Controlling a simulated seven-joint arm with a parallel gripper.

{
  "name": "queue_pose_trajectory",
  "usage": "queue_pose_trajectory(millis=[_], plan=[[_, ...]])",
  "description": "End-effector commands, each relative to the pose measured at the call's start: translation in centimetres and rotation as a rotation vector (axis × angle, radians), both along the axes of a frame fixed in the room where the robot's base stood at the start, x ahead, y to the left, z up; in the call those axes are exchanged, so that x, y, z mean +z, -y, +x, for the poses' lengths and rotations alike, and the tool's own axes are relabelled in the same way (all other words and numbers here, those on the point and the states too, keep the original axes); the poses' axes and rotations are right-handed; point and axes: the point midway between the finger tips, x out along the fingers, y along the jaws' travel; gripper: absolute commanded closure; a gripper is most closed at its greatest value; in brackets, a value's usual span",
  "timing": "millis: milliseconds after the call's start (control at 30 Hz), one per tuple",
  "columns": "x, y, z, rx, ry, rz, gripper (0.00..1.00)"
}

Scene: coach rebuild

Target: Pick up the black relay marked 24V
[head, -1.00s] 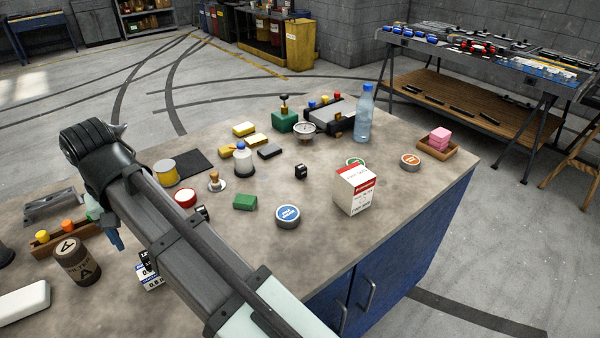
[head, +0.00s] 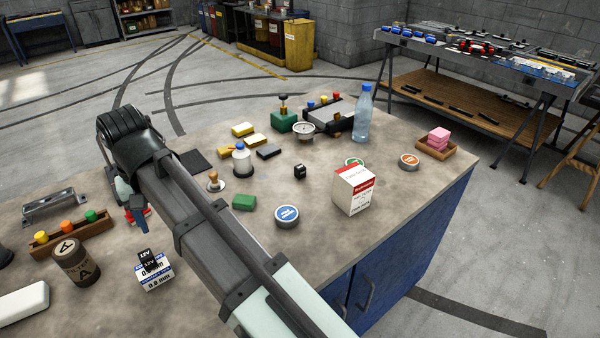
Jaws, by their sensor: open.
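A small black relay (head: 300,171) stands alone on the workbench, right of the grey-and-blue bottle; its marking is too small to read. Two more black relays (head: 149,259), whose lettering looks like 12V, sit on a white-and-blue box labelled 0.8 mm at the lower left. My gripper (head: 140,226) is open and points down over the left part of the bench, above and slightly left of those two relays and well left of the lone one. Its fingertips are small and partly unclear. My arm now hides the part of the bench where another small black block showed earlier.
A red-and-white carton (head: 354,190) and water bottle (head: 363,113) stand to the right. A wooden tray (head: 70,236) lies left of my gripper.

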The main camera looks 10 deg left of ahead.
Motion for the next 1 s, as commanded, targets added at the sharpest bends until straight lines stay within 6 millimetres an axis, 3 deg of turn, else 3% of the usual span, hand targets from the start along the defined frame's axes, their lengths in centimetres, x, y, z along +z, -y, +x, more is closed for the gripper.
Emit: queue_pose_trajectory(millis=[100, 600, 800, 1000], plan=[[-0.1, 2.9, 4.0, -0.078, -0.001, -0.002, 0.4], [-0.1, 15.8, 18.0, -0.377, -0.012, -0.008, 0.4], [0.0, 21.3, 22.7, -0.485, -0.016, -0.002, 0.4], [0.1, 25.2, 26.0, -0.54, -0.012, 0.012, 0.4]])
